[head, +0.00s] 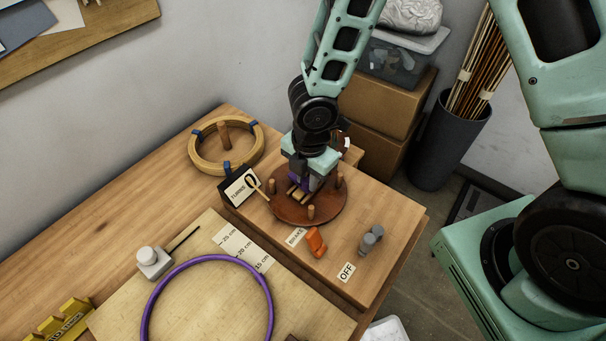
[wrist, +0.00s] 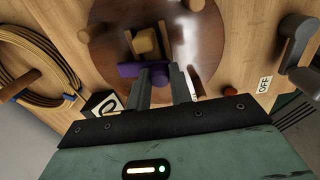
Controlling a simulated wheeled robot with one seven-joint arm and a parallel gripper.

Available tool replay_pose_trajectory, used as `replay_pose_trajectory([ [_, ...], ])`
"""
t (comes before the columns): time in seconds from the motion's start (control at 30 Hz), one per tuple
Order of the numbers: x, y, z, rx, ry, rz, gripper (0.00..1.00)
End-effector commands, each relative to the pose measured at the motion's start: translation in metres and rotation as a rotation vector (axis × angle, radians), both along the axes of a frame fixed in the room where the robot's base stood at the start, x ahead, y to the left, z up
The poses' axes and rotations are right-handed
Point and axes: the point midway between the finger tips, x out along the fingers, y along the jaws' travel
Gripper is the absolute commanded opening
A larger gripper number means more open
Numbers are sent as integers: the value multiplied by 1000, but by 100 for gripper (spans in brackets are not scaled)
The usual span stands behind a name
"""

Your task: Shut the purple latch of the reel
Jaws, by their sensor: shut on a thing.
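The reel (head: 329,206) is a dark red-brown round disc with upright pegs, lying on a raised wooden block. It also fills the upper middle of the wrist view (wrist: 205,45). The purple latch (wrist: 129,70) sits near the reel's middle, beside a tan wooden piece (wrist: 146,42). My gripper (wrist: 161,73) points down over the reel, its fingers shut on the purple latch. In the head view my gripper (head: 301,186) hides most of the latch, and I cannot tell whether the latch is open or shut.
A coil of cane (head: 199,160) with blue ties lies at the back left. A black-edged card (head: 239,187) stands close left of the reel. An orange lever (head: 315,242) and a grey lever (head: 371,239) stand in front. A purple ring (head: 150,300) lies front left.

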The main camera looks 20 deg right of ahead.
Motion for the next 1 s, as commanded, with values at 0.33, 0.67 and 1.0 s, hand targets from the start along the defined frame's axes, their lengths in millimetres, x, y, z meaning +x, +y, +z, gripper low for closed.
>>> replay_pose_trajectory([
  [0.33,4,-7,1,1,-1,160,0],
  [0.67,5,-8,0,1,-1,197,0],
  [1.0,6,-8,0,0,-1,196,38],
])
